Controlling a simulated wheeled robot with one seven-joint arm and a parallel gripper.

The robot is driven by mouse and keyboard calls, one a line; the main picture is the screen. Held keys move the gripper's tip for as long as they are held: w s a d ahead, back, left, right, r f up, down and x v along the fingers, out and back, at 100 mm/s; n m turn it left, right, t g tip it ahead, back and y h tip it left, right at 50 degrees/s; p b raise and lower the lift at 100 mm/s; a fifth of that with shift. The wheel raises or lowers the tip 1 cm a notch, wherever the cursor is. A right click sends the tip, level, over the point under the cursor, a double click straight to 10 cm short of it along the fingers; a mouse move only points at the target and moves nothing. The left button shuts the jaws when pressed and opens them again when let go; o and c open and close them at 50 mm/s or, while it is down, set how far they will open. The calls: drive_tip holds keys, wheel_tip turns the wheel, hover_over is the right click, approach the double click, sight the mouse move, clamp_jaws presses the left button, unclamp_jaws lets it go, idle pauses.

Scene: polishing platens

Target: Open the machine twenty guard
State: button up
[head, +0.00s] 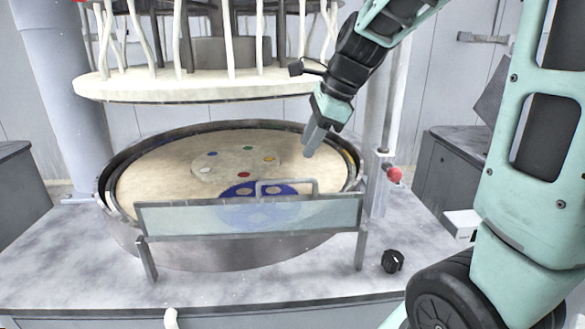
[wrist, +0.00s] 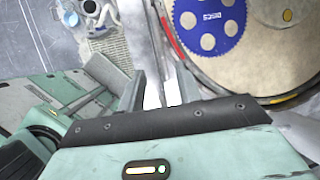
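The guard (head: 190,220) is a clear panel in a grey frame, standing upright on two legs across the front of the round platen (head: 140,182). A grey bar handle (head: 288,181) rises from its top edge. No number is readable on it. My gripper (head: 308,152) points down over the right part of the platen, above and apart from the handle. In the wrist view my gripper (wrist: 160,95) shows two fingers with a gap between them, and nothing is clearly held. A pale strip runs behind the gap; I cannot tell whether it is the guard.
A blue carrier disc (head: 240,188) lies on the platen; it also shows in the wrist view (wrist: 211,17). A pale upper plate (head: 200,87) hangs above. A red knob (head: 394,175) and a black knob (head: 392,261) are at the right. Cabinets stand on both sides.

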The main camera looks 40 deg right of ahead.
sight(293, 181)
drive_tip(key=x, duration=0.9)
drive_tip(key=shift+p, duration=0.3)
clamp_jaws()
